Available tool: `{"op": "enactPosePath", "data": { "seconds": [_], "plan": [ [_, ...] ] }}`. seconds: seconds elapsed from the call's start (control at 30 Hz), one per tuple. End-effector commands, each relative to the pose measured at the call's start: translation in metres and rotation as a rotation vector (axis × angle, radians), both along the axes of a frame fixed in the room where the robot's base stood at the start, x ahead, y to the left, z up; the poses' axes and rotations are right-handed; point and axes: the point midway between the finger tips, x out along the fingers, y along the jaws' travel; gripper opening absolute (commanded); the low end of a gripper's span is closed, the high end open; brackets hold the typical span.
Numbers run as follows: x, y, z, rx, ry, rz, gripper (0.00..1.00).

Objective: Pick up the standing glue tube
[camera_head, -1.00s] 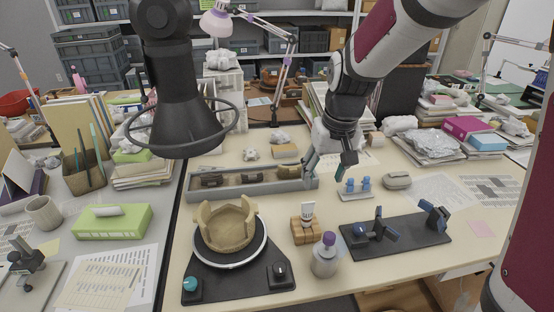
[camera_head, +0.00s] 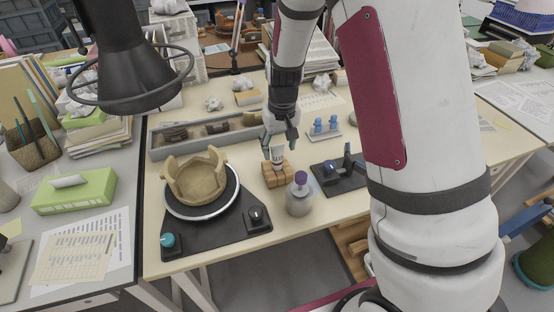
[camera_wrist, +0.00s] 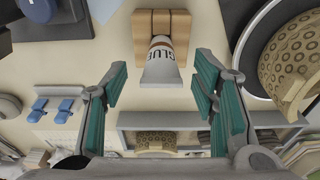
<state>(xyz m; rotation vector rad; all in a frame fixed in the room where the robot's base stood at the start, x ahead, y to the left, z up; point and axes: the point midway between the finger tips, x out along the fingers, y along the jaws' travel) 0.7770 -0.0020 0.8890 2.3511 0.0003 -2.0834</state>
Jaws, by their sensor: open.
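My gripper (camera_head: 280,147) is open at the tube, just behind and above the holder in the head view. In the wrist view my gripper (camera_wrist: 160,72) has its green-padded fingers on either side of the tube, with a visible gap to each side. The fingers hold nothing.
A purple-capped bottle (camera_head: 299,195) stands close in front of the holder. A turntable with a partial bowl (camera_head: 194,178) is at the left. A long grey tray (camera_head: 170,150) lies behind. Blue-topped pieces (camera_head: 325,124) and a black fixture (camera_head: 340,178) are at the right.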

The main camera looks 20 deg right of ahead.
Motion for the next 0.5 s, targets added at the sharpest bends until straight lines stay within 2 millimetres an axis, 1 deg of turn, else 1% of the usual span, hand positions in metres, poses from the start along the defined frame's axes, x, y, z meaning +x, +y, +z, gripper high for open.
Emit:
{"op": "enactPosePath", "data": {
  "seconds": [0.13,0.27,0.33,0.4,0.5],
  "plan": [
    [0.005,0.001,-0.014,0.0,0.002,0.0,0.54],
    [0.013,0.001,-0.032,-0.001,0.003,0.0,0.54],
    [0.014,0.001,-0.041,0.0,0.002,-0.001,0.54],
    [0.015,0.001,-0.047,0.0,0.002,-0.001,0.54],
    [0.015,0.001,-0.05,0.0,-0.001,-0.001,0.54]
  ]
}}
